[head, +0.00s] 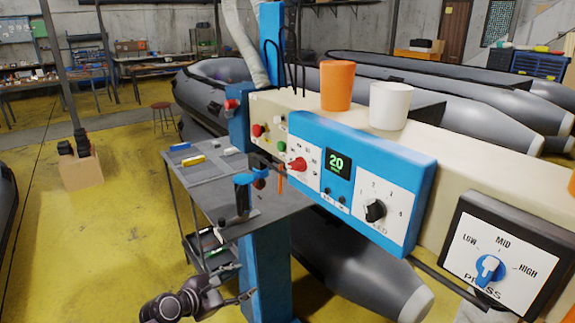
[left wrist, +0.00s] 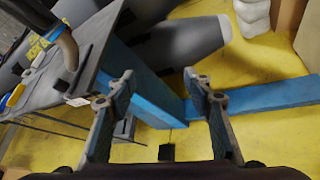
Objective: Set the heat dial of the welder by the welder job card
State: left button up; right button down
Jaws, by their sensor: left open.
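The welder is a cream beam (head: 440,160) with a blue control panel (head: 410,170) across the middle of the head view. The panel has a green display (head: 338,163) reading 20. A red dial (head: 298,164) is left of the display, its label too small to read. A black dial (head: 375,210) is on the right, above a partly hidden label. A blue-and-white pressure dial (head: 490,269) marked LOW, MID, HIGH points near MID. I cannot make out a job card. My left gripper (head: 243,284) is open and empty, below and left of the panel; its fingers also show in the left wrist view (left wrist: 160,90).
An orange cup (head: 337,85) and a white cup (head: 390,105) stand on the beam. A grey table (head: 205,190) with small tools is beside a blue post (head: 265,275). Grey inflatable boats (head: 420,92) lie behind. The yellow floor at left has free room.

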pick_arm(q)
jog(key=w+d+r+n+t+h, duration=0.1)
jog(key=d+r+h, duration=0.1)
jog(key=r, duration=0.8)
jog(key=d+r+n+h, duration=0.2)
jog(key=r, duration=0.8)
jog(key=n+h+p, duration=0.1)
jog(key=h+p, duration=0.1)
jog(key=h, duration=0.1)
send_near(291, 169)
jog(key=x, duration=0.2)
jog(key=shift+g, duration=0.4)
jog(key=p+x, duration=0.1)
jog(key=x, duration=0.5)
jog(key=shift+w+d+r, duration=0.15)
jog(key=shift+w+d, duration=0.05)
jog(key=shift+w, duration=0.1)
jog(key=shift+w+d, duration=0.15)
jog(key=shift+d, duration=0.1)
pick_arm(e)
jog(key=r, duration=0.3)
jog(key=shift+s+r, duration=0.2)
jog(key=shift+r, duration=0.15)
pick_arm(q)
jog(key=shift+c, duration=0.6)
jog(key=c, duration=1)
